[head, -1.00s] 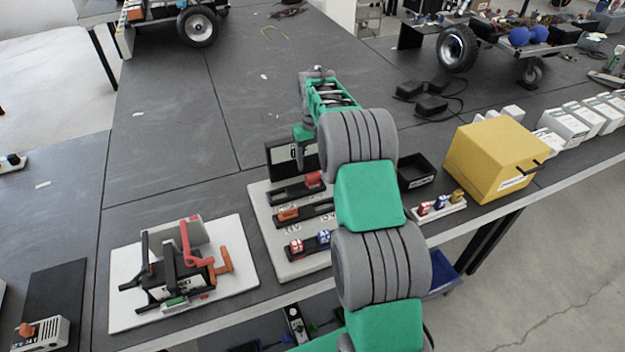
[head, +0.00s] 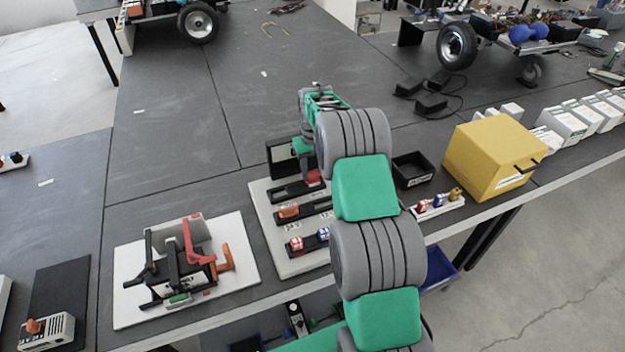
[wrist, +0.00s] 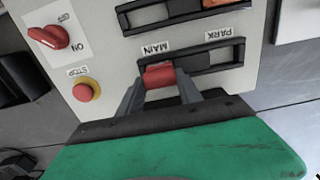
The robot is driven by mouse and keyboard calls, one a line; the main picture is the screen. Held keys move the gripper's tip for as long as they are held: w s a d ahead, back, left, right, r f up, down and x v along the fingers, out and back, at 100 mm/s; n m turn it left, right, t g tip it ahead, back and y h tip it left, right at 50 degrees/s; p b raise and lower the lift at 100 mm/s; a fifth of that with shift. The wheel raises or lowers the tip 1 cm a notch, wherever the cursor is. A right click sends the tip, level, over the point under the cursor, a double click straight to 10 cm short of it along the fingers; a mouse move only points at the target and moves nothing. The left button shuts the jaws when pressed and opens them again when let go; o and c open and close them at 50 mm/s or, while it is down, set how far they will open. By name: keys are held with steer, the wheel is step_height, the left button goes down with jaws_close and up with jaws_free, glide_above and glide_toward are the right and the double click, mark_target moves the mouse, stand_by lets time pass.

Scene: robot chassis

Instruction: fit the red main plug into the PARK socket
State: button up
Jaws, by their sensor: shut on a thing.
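The red main plug (wrist: 158,76) is between my gripper's fingers (wrist: 160,92) in the wrist view, at the MAIN end of a dark slotted strip (wrist: 201,62). My gripper is shut on it. The PARK end (wrist: 228,54) of the same strip, to the right under the inverted PARK label, shows no plug. In the head view the red plug (head: 314,177) shows at the right end of the far strip, just below my gripper (head: 304,168). Whether the plug is still seated in its slot cannot be told.
The wrist view shows a red ON knob (wrist: 50,37), a red-and-yellow STOP button (wrist: 86,90) and an orange plug (wrist: 215,3) in the neighbouring strip. In the head view, a black tray (head: 412,170) and a yellow box (head: 490,158) stand right of the panel, and a clamp fixture (head: 180,262) stands left.

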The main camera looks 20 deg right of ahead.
jaws_close()
